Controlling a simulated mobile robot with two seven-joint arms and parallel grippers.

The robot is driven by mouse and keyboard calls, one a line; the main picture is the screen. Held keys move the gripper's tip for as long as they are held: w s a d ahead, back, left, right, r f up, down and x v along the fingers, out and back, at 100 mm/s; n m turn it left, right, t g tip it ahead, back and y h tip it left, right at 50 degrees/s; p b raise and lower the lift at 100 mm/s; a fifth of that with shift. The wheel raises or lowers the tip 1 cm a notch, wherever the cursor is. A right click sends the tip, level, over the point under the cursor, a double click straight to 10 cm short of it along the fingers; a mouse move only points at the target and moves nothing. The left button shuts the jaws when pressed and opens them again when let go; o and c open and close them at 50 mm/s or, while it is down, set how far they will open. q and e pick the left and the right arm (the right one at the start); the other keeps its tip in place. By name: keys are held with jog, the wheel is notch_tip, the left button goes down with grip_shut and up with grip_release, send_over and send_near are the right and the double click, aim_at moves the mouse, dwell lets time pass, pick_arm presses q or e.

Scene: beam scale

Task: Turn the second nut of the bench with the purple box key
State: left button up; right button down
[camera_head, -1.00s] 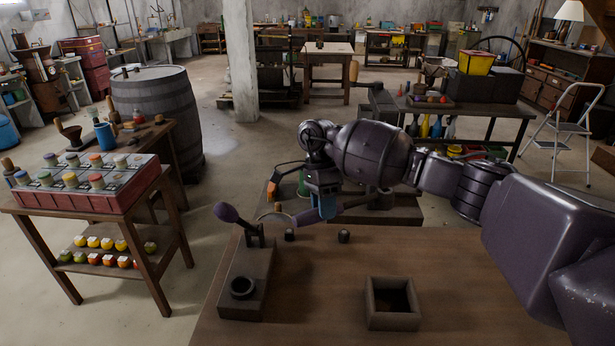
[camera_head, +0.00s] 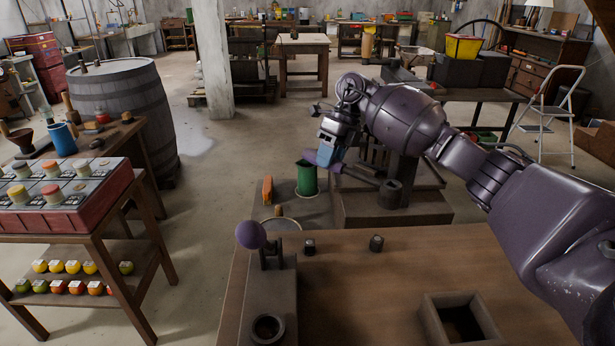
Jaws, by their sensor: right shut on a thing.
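My right gripper (camera_head: 332,158) is shut on the box key, beyond the far edge of the near bench (camera_head: 400,285). The key has a purple handle (camera_head: 316,159) and a dark shaft running right to a thick dark socket end (camera_head: 391,193). The key is held above the floor-side things, apart from the bench top. Two small dark pieces stand near the bench's far edge, one on the left (camera_head: 309,247) and one on the right (camera_head: 376,243); they may be nuts, too small to tell. My left gripper is out of view.
A dark block with a purple ball-knob lever (camera_head: 250,235) and a round socket stands at the bench's left. A square open box (camera_head: 432,322) is at the front right. A green cylinder (camera_head: 306,181) and dark stepped block (camera_head: 435,209) lie beyond the bench. The bench middle is clear.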

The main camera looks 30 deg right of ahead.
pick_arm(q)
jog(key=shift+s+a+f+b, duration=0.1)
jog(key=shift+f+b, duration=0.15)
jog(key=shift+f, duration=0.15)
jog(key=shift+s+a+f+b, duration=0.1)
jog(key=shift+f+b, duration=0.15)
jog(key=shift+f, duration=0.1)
pick_arm(e)
jog(key=f, duration=0.4)
jog(key=shift+w+a, duration=0.15)
jog(key=shift+w, duration=0.2)
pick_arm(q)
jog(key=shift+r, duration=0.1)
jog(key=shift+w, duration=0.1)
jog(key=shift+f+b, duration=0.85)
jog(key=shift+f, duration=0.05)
pick_arm(e)
jog(key=f, duration=0.5)
jog(key=shift+w+f, duration=0.2)
jog(key=shift+f, duration=0.05)
jog(key=shift+f, duration=0.15)
